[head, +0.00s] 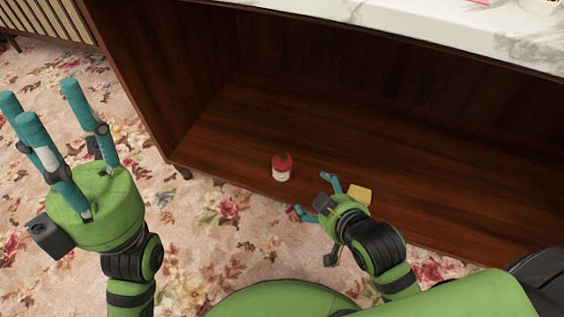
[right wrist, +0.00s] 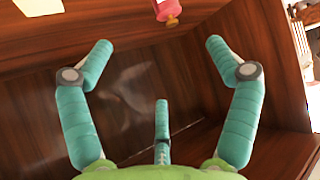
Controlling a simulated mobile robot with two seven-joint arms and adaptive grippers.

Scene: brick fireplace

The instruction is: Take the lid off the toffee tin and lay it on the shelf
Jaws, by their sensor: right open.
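A small red container (head: 282,169) with a white label and a brownish knob on top stands upright on the cabinet's wooden shelf, near its front edge. It may be the toffee tin, but I cannot read the label. In the right wrist view the same red container (right wrist: 166,10) is cut off by the top edge. My right gripper (head: 309,194) is open and empty, just right of and nearer than the container, not touching it. In its wrist view the fingers (right wrist: 158,46) are spread. My left gripper (head: 40,105) is open and empty, far left above the carpet.
A yellow block (head: 361,195) lies on the shelf (head: 225,150) beside my right gripper, partly hidden by it. The cabinet has a dark left side wall (head: 140,75) and a white marble top (head: 400,22) overhead. The shelf's back and right are clear.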

